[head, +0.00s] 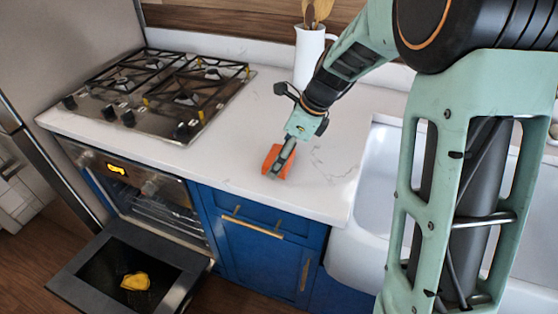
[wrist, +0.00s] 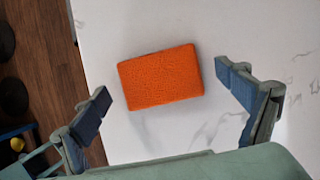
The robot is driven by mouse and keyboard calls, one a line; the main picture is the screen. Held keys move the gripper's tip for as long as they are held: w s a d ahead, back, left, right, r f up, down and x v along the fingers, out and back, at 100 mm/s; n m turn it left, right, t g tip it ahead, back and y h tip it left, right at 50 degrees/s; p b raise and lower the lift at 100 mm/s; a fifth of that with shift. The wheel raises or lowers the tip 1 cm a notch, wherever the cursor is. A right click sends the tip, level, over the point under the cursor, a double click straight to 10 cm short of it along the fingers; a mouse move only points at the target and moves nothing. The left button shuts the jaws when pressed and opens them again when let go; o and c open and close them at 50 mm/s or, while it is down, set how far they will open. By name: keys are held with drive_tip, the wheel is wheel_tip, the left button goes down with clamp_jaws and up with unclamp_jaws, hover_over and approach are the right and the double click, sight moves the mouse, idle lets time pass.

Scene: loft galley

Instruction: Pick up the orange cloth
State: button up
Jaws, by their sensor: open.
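The orange thing (head: 270,160) is a rough rectangular block, more like a sponge than a cloth. It lies flat on the white countertop near the front edge. In the wrist view the orange block (wrist: 160,77) is whole and uncovered. My gripper (wrist: 162,82) is open, with one finger to the left of the block and one to the right, a gap on each side. In the head view my gripper (head: 283,160) is pointed down over the block and partly hides it. I cannot tell how high the fingertips are.
A gas hob (head: 165,90) is to the left on the countertop (head: 235,130). A white jug (head: 308,55) with wooden utensils stands behind. A white sink (head: 365,200) is to the right. Below, the oven door (head: 75,278) hangs open with a yellow item (head: 135,282) on it.

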sight(274, 156)
drive_tip(key=shift+f, duration=0.15)
drive_tip(key=c, duration=1.2)
drive_tip(key=shift+o, duration=0.2)
drive_tip(key=shift+r+p, duration=0.7)
drive_tip(key=shift+r, duration=0.05)
drive_tip(key=r+p, duration=0.2)
drive_tip(key=r, duration=0.1)
drive_tip(key=shift+s+d+p, duration=0.1)
drive_tip(key=shift+s+p, duration=0.15)
drive_tip(key=shift+p, duration=0.15)
drive_tip(key=s+d+r+p, duration=0.5)
drive_tip(key=s+r+p, duration=0.2)
drive_tip(key=s, duration=0.5)
drive_tip(key=shift+s+r, duration=0.25)
drive_tip(key=shift+r, duration=0.55)
